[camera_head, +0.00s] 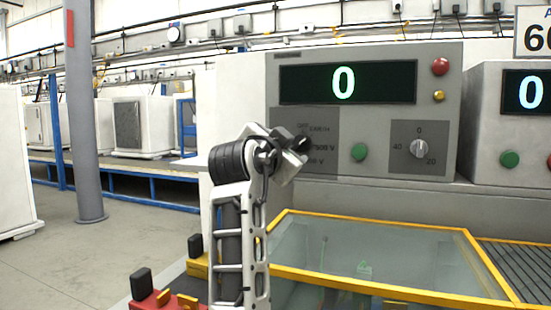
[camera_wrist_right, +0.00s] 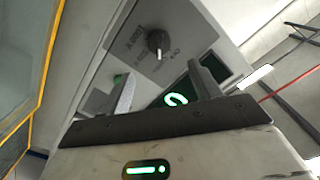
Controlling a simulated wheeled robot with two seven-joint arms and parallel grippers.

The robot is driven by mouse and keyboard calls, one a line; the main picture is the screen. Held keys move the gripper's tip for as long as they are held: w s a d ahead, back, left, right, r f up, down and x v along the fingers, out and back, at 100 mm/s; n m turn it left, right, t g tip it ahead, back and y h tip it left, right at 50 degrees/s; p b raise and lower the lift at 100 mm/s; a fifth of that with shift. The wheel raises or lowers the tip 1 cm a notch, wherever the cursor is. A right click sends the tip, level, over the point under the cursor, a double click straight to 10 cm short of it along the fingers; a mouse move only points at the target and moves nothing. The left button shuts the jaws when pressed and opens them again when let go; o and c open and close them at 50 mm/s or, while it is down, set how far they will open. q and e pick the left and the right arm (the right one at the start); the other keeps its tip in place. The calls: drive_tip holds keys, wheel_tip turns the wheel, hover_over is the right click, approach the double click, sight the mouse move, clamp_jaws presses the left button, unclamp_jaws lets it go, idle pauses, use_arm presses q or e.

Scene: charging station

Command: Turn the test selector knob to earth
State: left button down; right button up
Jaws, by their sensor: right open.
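The test selector knob shows in the right wrist view (camera_wrist_right: 157,42) as a dark round knob with a light pointer mark toward the picture's bottom. It sits on a grey label plate (camera_head: 283,160) whose printed words are too small to read surely. In the head view my right gripper (camera_head: 303,150) is in front of that plate and hides the knob. In the right wrist view the right gripper (camera_wrist_right: 160,72) has its two fingers spread, with nothing between them. The knob lies just beyond the fingertips, apart from them. My left gripper is in neither view.
The panel also carries a display (camera_head: 347,83) reading 0, a green button (camera_head: 359,152), a red button (camera_head: 440,66) and a second knob (camera_head: 419,148) marked 0, 20, 40. A yellow-framed clear cover (camera_head: 375,250) lies below. Another unit (camera_head: 508,127) stands at the right.

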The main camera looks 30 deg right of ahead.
drive_tip(key=shift+b+v, duration=0.3)
drive_tip(key=shift+v, duration=2.45)
